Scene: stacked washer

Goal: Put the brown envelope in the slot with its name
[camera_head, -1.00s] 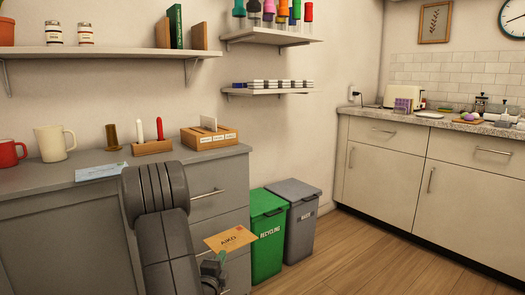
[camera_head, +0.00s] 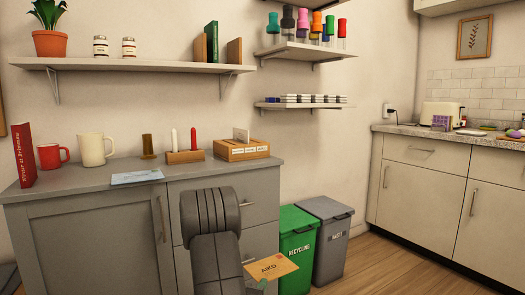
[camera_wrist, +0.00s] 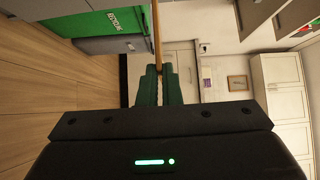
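The brown envelope (camera_head: 270,268), marked AIKO, is held low in front of the grey cabinet and the green bin in the head view. In the wrist view the envelope (camera_wrist: 157,35) shows edge-on between the green fingertips. My gripper (camera_wrist: 159,82) is shut on it. In the head view my arm hides most of the gripper. A wooden box with slots (camera_head: 241,150) stands on the grey cabinet top, with small white labels on its front that are too small to read. A pale item stands upright in it.
A pale blue envelope (camera_head: 137,177) lies on the cabinet top (camera_head: 80,184). A candle holder (camera_head: 185,156), a cream mug (camera_head: 94,149), a red mug (camera_head: 52,155) and a red book (camera_head: 24,155) stand there too. Green (camera_head: 297,250) and grey (camera_head: 331,240) bins stand right of the cabinet.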

